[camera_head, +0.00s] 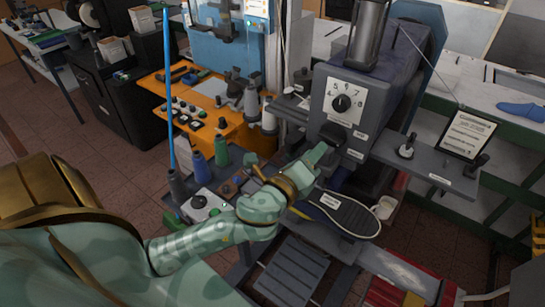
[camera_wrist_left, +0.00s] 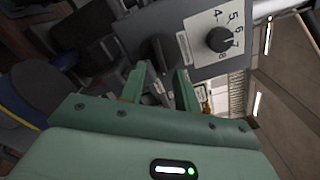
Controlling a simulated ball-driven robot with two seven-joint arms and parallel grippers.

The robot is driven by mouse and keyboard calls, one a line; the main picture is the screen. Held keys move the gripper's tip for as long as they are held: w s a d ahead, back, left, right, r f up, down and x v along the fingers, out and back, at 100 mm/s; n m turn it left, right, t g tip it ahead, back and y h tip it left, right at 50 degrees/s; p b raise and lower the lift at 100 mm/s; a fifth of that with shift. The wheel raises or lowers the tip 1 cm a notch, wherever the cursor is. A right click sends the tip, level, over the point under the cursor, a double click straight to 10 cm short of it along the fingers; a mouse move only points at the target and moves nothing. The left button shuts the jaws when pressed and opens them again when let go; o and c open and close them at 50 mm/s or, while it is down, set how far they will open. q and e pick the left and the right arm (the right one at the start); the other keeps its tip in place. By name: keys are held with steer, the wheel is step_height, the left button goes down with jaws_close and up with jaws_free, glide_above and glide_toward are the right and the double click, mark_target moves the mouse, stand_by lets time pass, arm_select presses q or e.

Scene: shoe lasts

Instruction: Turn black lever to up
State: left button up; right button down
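A black lever (camera_head: 333,132) sits on the front of the grey machine head, below a numbered dial. My left gripper (camera_head: 322,153) is at the machine front, just below this lever. In the left wrist view the lever (camera_wrist_left: 157,48) stands ahead of the fingertips, roughly in line with the gap. The two green fingers of my left gripper (camera_wrist_left: 160,82) are apart, with no object seen clamped. I cannot tell whether they touch the lever. My right gripper is not in view.
The dial (camera_head: 341,103) has a black knob. A grey side shelf (camera_head: 440,172) carries a small dark lever on a light base (camera_head: 407,147) and a framed sign (camera_head: 466,135). A dark shoe sole (camera_head: 345,215) lies below my gripper. Thread cones (camera_head: 221,150) stand to the left.

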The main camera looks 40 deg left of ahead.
arm_select(q)
steer(key=s+b, duration=0.2)
steer(key=s, duration=0.8)
step_height(320, 180, down, 33)
steer(key=a+n+g+b, duration=0.2)
steer(key=n+g+b, duration=0.2)
steer(key=n+g, duration=0.2)
steer(key=shift+s+r+g+b, duration=0.2)
steer(key=shift+s+g+b, duration=0.2)
steer(key=shift+a, duration=0.1)
